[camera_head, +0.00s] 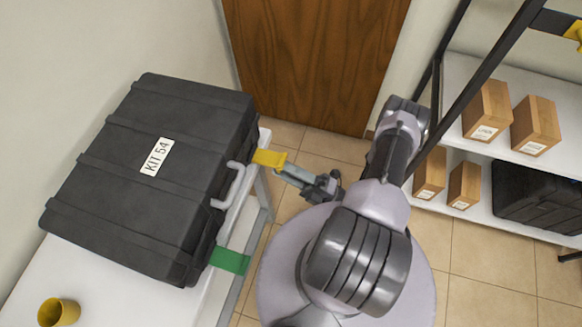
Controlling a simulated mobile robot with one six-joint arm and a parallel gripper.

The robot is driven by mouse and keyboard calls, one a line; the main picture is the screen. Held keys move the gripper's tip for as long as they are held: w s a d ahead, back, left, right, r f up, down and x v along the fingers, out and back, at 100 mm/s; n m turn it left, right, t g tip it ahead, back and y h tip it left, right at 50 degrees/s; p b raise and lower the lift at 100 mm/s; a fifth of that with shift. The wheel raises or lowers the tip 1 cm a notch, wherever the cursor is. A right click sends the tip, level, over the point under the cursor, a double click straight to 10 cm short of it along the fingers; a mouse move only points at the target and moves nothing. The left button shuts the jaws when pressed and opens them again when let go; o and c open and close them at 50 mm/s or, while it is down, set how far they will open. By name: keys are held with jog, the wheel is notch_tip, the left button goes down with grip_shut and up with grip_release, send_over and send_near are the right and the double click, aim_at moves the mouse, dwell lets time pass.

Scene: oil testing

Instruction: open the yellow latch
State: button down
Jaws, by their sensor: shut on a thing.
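A large black case (130,190) labelled KIT 54 lies closed on the white table. The yellow latch (268,158) sticks out from the far part of its front side, beyond the grey handle (230,185). My gripper (284,168) reaches in from the right and is shut on the outer end of the yellow latch. The fingertips are small in this view, and the exact grip is hard to make out.
A green latch (230,260) sticks out at the near end of the case's front. A yellow cup (58,312) stands on the white table (95,285). A shelf with several cardboard boxes (487,110) and a black case (540,195) stands at right. A wooden door (312,60) is behind.

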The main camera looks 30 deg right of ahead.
jog(key=shift+w+a+t, duration=0.1)
jog(key=shift+w+t, duration=0.2)
jog(key=shift+t, duration=0.1)
dwell(0.5)
jog(key=c, duration=1.5)
grip_release()
jog(key=shift+w, duration=0.1)
jog(key=v, duration=1.2)
jog(key=shift+f, duration=0.3)
